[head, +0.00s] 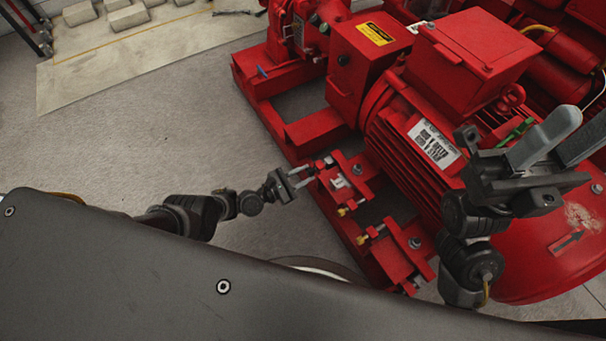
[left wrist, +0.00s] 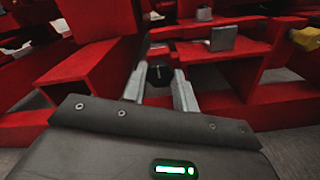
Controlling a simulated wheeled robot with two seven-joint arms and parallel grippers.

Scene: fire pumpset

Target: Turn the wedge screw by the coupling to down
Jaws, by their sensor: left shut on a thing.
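The wedge screw by the coupling shows as a small dark head (left wrist: 160,73) between the fingertips in the left wrist view. It sits at the near end of a red motor-foot mount (head: 340,184); in the head view the fingers mostly hide it. My left gripper (head: 301,177) reaches in from the left, its two grey fingers on either side of the screw and shut on it; it also shows in the left wrist view (left wrist: 160,88). My right gripper (head: 566,140) is raised over the motor's right end, fingers apart and empty. The screw's exact turn cannot be told.
The red finned motor (head: 405,150) and its terminal box (head: 470,58) stand behind the mount. Brass-tipped screws (head: 344,211) and (head: 363,238) stick out nearby. The red base frame (head: 275,115) edges the work area. Bare concrete floor (head: 150,140) lies to the left.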

